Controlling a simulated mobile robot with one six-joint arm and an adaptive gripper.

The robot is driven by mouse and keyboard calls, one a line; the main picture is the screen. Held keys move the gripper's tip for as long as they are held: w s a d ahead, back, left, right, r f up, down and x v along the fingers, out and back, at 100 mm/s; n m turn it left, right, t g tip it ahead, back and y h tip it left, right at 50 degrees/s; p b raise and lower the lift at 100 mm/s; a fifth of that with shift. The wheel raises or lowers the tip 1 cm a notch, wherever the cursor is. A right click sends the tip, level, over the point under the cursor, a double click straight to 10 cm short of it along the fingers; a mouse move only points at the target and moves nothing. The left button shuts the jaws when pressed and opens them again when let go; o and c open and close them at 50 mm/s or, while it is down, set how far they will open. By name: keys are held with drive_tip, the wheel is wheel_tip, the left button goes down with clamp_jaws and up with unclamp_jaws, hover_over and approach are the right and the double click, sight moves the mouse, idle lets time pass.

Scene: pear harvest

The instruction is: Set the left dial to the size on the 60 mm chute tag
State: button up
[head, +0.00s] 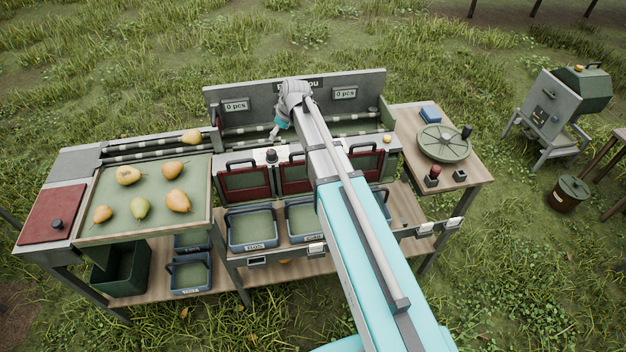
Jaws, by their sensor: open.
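My gripper (278,127) is open and hangs over the sorting bench, in front of the grey back panel. Its fingers are small and partly hidden by my wrist. A dark round knob on a pale base (271,156) stands on the bench's front ledge, just below and left of my gripper and apart from it. It may be the left dial; its setting is too small to read. I cannot read a 60 mm marking. My arm hides part of the bench's middle.
Several pears lie on the green-topped tray (88,222) at left. Dark red gates (255,193) stand along the bench above blue bins (232,243). A round green turntable (443,144) and a red button (433,176) are on the right table. The panel displays (236,105) read "0 pcs".

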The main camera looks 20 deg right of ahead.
drive_tip(key=s+d+m+g+h, duration=0.1)
drive_tip(key=s+d+m, duration=0.1)
drive_tip(key=s, duration=1)
drive_tip(key=s+d+f+m+g+h, duration=0.1)
drive_tip(key=s+m, duration=0.4)
drive_tip(key=s, duration=0.7)
drive_tip(key=shift+d+f+g+h+b, duration=0.2)
drive_tip(key=shift+d+g+h+b, duration=0.15)
drive_tip(key=shift+d+g, duration=0.35)
drive_tip(key=shift+d, duration=0.1)
drive_tip(key=shift+s+d+m, duration=0.2)
drive_tip(key=shift+s+m, duration=0.4)
drive_tip(key=shift+s, duration=0.45)
